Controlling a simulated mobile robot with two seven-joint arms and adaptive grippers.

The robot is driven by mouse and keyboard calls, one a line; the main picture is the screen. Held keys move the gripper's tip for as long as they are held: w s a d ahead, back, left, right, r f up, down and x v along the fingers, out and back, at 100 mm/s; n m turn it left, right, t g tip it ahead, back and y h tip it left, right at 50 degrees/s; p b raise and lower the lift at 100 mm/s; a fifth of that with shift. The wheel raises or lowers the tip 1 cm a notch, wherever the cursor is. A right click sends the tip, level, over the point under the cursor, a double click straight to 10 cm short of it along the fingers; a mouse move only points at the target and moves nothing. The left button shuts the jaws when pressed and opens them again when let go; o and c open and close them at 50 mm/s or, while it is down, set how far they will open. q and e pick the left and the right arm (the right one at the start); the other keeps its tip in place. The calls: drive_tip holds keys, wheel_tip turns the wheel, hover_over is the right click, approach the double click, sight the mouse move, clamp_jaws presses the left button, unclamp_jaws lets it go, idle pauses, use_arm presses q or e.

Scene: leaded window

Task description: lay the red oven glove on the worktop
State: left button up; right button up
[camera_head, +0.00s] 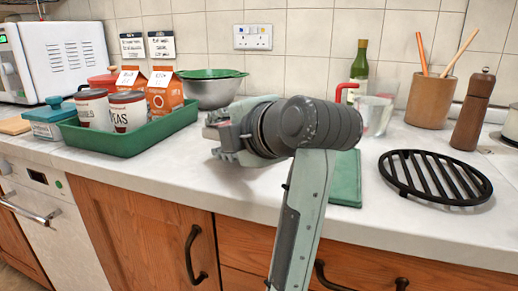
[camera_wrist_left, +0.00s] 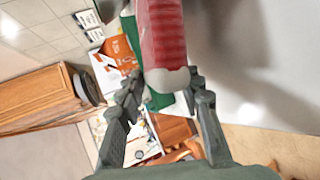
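I cannot make out the red oven glove in the head view. A blurred red ribbed shape with a pale end (camera_wrist_left: 163,35) shows in the left wrist view, beyond the fingers; I cannot tell whether it is the glove or a can. My left gripper (camera_head: 216,138) is above the worktop (camera_head: 215,192), right of the green tray, pointing left. Its fingers stand apart in the left wrist view (camera_wrist_left: 163,98), and nothing shows between them in the head view. My right gripper is not in view.
A green tray (camera_head: 135,143) with red-and-white cans (camera_head: 127,110) stands left of my gripper, with orange cartons (camera_head: 164,92) and a bowl (camera_head: 212,92) behind. A green flat piece (camera_head: 346,180), black trivet (camera_head: 435,178) and pepper mill (camera_head: 472,112) are at right. The front worktop is partly clear.

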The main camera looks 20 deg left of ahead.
use_arm(q)
drive_tip(key=p+v, duration=0.4)
drive_tip(key=v, duration=0.2)
drive_tip(key=shift+s+d+r, duration=0.15)
drive_tip(key=shift+d+r, duration=0.1)
drive_tip(key=shift+r, duration=0.05)
drive_tip(key=shift+s+d, duration=0.45)
drive_tip(key=shift+d, duration=0.05)
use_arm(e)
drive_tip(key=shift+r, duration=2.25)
use_arm(q)
drive_tip(key=shift+r, duration=0.1)
